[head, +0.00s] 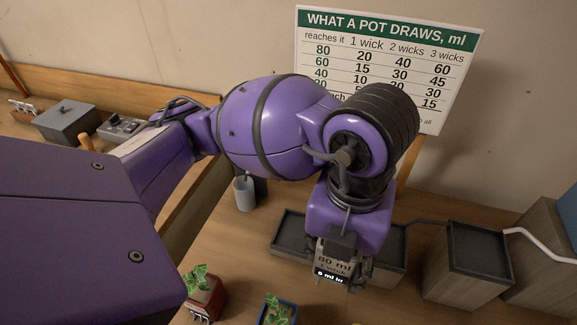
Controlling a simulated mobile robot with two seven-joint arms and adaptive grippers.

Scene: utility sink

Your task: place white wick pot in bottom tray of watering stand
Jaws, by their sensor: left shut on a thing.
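My left gripper (340,278) reaches down from above and is shut on a pale labelled thing, apparently the white wick pot (333,259). Its label reads "80 ml", with a dark strip reading "0 ml in" below. My gripper hides most of it, and no plant shows on it. The watering stand has dark trays at stepped heights. The left tray (288,222) looks lowest, and the held pot is over or in front of its right part; I cannot tell whether they touch. A higher tray (480,248) sits on a wooden block to the right. My right gripper is out of view.
A red pot (207,298) and a blue pot (277,314) with plants stand at the front. A chart (440,75) is on the wall. Tall wooden blocks (540,262) and a pale tube (540,240) are at right.

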